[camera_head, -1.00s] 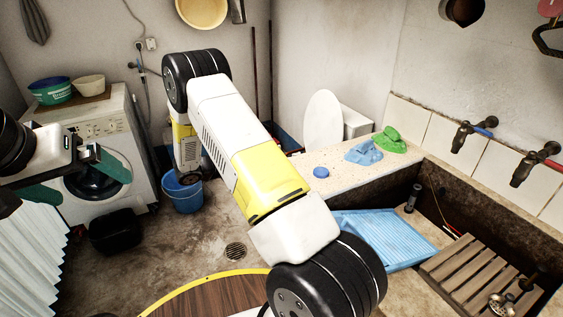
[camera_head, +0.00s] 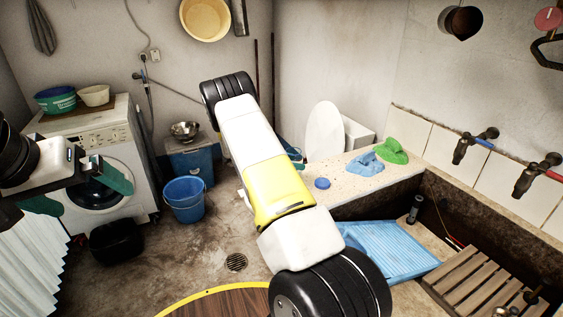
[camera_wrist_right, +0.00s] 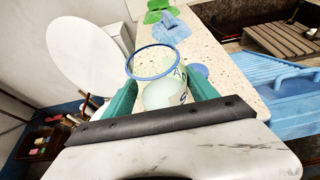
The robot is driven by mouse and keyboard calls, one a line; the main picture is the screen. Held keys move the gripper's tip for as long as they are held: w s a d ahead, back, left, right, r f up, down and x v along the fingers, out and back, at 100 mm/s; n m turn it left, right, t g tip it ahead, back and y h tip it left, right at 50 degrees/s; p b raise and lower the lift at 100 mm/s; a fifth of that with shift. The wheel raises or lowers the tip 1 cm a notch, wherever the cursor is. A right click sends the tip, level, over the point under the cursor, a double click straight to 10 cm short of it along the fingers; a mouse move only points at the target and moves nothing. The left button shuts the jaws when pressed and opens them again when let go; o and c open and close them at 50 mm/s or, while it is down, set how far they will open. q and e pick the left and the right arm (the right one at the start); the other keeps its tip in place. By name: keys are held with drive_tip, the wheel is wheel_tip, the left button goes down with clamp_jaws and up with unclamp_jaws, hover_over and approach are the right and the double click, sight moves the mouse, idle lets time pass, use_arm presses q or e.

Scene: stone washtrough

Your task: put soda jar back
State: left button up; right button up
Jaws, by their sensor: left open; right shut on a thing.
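The soda jar (camera_wrist_right: 163,97) is a clear jar with a blue rim and dark lettering, seen in the right wrist view. My right gripper (camera_wrist_right: 160,84) is shut on it, with green fingers on both sides. My left gripper (camera_head: 82,190) is open and empty at the left, in front of the washing machine.
Blue and green cloths (camera_head: 366,163) lie farther along the ledge. The stone trough (camera_head: 440,210) at right holds a blue washboard (camera_head: 385,250) and a wooden rack (camera_head: 470,283). A white oval lid (camera_head: 324,130) stands behind the ledge. A round wooden table (camera_head: 225,305) is at the front.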

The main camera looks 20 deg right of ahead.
drive_tip(key=shift+s+d, duration=0.25)
drive_tip(key=shift+d, duration=0.9)
drive_tip(key=f, duration=0.3)
drive_tip(key=shift+s+d, duration=0.15)
drive_tip(key=shift+d, duration=0.25)
drive_tip(key=shift+f, duration=0.35)
drive_tip(key=shift+f, duration=0.15)
drive_tip(key=o, duration=1.7)
